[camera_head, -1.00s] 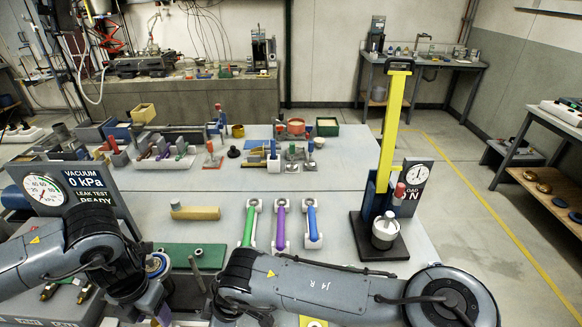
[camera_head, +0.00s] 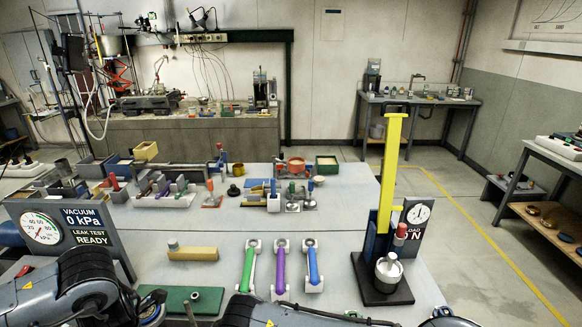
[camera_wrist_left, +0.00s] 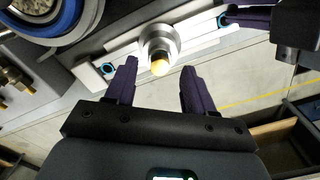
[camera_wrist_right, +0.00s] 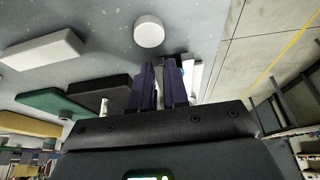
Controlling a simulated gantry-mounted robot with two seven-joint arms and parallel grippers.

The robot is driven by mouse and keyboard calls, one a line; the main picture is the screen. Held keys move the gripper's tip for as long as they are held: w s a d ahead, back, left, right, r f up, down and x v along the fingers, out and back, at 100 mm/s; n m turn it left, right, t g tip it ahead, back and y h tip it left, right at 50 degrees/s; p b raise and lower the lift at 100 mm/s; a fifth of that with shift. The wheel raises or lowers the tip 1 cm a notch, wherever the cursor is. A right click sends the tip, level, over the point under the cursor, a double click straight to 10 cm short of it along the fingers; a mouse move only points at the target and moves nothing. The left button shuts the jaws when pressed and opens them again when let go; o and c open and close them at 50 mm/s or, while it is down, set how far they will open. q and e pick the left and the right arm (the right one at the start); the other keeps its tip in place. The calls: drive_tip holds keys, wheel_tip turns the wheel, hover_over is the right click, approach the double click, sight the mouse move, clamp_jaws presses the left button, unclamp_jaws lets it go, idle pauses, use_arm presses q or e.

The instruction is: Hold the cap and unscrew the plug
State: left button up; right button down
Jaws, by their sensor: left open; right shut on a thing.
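In the left wrist view a pale bar-shaped piece, seemingly the cap (camera_wrist_left: 118,62), runs diagonally, with a blue-ringed hole near each end. A round silver plug (camera_wrist_left: 161,42) with a yellow tip stands at its middle. My left gripper (camera_wrist_left: 159,75) is open, its two dark fingers pointing at the plug, one to each side of its tip; I see no contact. My right gripper (camera_wrist_right: 161,68) is closed, with a pale piece partly showing at its fingers. Its dark fingers also reach the bar's right end in the left wrist view. Both grippers are outside the head view.
A blue-rimmed cylinder holding gravel (camera_wrist_left: 45,18) is beside the bar. A white disc (camera_wrist_right: 149,31) lies near my right gripper. A green plate (camera_head: 180,300), colored-handled tools (camera_head: 281,268) and a yellow-post stand (camera_head: 388,180) are on the table.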

use_arm(q)
drive_tip(key=shift+f, duration=0.25)
drive_tip(key=shift+f, duration=0.85)
clamp_jaws()
drive_tip(key=n, duration=0.6)
drive_tip(key=shift+n, duration=0.4)
